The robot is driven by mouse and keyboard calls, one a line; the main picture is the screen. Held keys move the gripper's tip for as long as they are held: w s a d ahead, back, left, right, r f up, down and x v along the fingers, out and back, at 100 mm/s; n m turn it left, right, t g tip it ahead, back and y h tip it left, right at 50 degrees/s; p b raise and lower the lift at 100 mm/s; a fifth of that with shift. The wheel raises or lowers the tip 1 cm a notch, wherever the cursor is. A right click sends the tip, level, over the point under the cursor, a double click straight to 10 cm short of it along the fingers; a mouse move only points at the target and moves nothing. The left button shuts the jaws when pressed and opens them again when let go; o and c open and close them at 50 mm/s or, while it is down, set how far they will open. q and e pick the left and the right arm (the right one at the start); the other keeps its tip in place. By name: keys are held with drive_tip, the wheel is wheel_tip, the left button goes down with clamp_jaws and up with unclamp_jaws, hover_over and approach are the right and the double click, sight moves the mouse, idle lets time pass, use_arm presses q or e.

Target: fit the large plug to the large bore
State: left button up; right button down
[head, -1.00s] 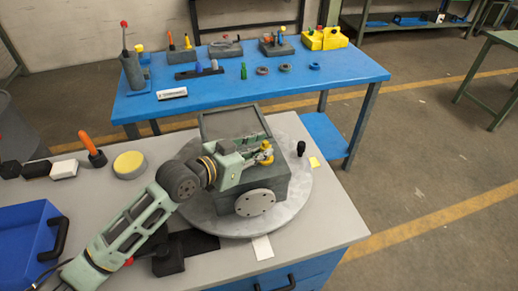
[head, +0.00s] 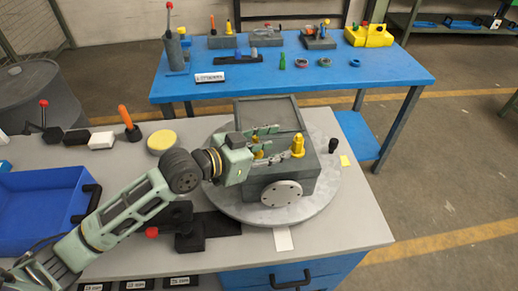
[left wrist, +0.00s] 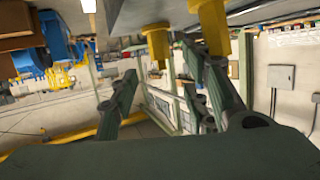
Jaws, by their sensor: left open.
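The grey housing (head: 290,187) stands on a round turntable and has a recessed top and a round flange on its front. A larger yellow plug (head: 298,147) stands upright at the right of its top. A smaller yellow piece (head: 258,151) shows beside my gripper's fingers. My left gripper (head: 279,142) is open and level over the housing, left of the larger plug and apart from it. In the left wrist view, the larger yellow plug (left wrist: 210,28) and the smaller one (left wrist: 158,45) appear upside down beyond the fingers. The bore under the larger plug is hidden. My right gripper is out of view.
The turntable (head: 238,207) sits on a grey bench with a blue tray (head: 40,205), a yellow disc (head: 162,141) and an orange-handled tool (head: 127,120). A small black knob (head: 333,145) stands right of the housing. A blue table (head: 300,78) behind carries fixtures.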

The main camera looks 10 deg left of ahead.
use_arm(q)
drive_tip(key=v, duration=0.5)
drive_tip(key=shift+s+a+r, duration=0.15)
drive_tip(key=shift+s+a, duration=0.05)
idle(0.4)
